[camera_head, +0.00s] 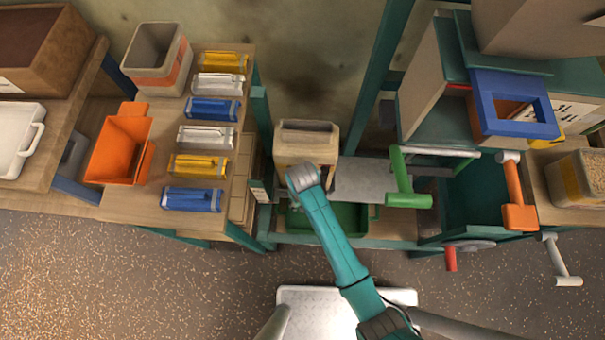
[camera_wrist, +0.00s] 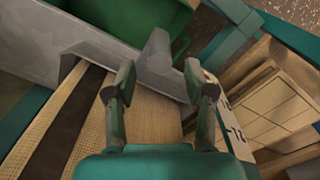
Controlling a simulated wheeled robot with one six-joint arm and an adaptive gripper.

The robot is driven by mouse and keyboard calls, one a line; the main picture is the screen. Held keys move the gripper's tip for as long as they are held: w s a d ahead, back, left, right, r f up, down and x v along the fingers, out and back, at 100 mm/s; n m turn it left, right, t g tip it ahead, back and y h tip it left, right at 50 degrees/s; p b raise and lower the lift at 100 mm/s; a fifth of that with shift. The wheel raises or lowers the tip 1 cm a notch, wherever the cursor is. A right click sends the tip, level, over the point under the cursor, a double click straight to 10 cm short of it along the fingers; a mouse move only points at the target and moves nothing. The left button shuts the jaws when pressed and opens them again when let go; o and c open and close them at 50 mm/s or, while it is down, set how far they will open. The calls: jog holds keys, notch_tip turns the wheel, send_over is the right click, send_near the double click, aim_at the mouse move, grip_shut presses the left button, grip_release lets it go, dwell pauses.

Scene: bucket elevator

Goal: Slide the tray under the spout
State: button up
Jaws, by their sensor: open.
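In the wrist view a green body that looks like the tray (camera_wrist: 125,18) is at the top. My gripper (camera_wrist: 157,78) is open and empty, with the peg roughly in line with the gap. In the head view my arm hides the gripper. A grey sloping plate (camera_head: 364,181) lies above and behind the tray; I cannot tell if it is the spout.
A beige bin (camera_head: 306,143) stands behind my wrist. A green handle (camera_head: 408,190) and an orange handle (camera_head: 516,195) stick out at right. A grey ledge (camera_wrist: 115,62) and a teal beam (camera_wrist: 226,42) lie close around my fingers. The floor in front is open.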

jog(key=shift+f, duration=3.1)
grip_shut()
